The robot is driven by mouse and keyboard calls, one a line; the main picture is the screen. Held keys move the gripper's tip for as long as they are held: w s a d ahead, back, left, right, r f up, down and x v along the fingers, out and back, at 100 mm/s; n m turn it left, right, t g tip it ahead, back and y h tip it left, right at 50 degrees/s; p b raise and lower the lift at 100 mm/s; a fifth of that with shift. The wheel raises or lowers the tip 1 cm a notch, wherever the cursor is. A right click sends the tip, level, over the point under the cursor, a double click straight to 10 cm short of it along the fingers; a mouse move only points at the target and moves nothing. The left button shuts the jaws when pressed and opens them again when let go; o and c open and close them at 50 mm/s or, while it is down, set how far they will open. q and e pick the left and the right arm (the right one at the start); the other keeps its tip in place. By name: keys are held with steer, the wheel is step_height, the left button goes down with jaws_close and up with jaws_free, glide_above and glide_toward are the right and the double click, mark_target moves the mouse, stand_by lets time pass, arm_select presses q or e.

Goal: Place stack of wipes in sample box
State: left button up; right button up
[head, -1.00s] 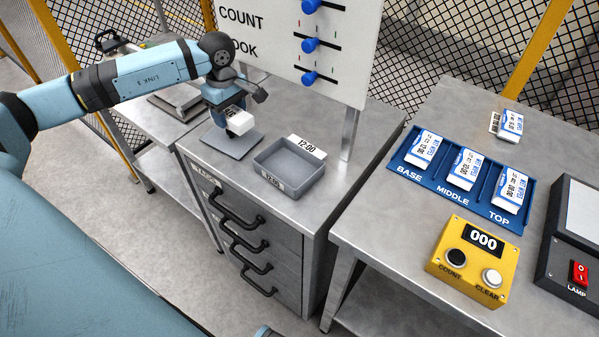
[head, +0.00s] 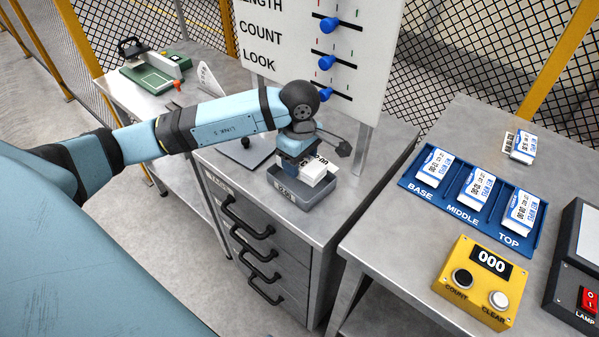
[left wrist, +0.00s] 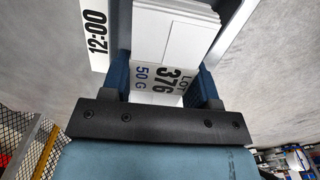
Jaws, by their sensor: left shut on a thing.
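My left gripper (head: 296,158) is shut on a white stack of wipes (head: 318,172) and holds it at the opening of the grey sample box (head: 304,196) on the drawer cabinet. I cannot tell whether the stack touches the box floor. In the left wrist view the stack (left wrist: 178,22) sits between the fingers of my left gripper (left wrist: 163,85), and a label reading LOT 376, 50 G (left wrist: 163,78) shows there. The gripper and stack hide much of the box's inside. My right gripper is not in view.
A board with blue sliders (head: 327,60) stands behind the box. A grey plate (head: 240,152) lies left of it, partly behind my arm. On the right table are a blue tray (head: 433,195) with several packs, a yellow counter (head: 476,285) and a lamp switch (head: 590,298).

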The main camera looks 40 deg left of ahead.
mark_target(299, 182)
arm_select(q)
steer(key=shift+f, duration=0.7)
step_height(299, 182, down, 4)
steer(key=shift+r, duration=0.25)
steer(key=o, duration=0.7)
steer(key=shift+f, duration=0.1)
steer(key=shift+c, duration=0.2)
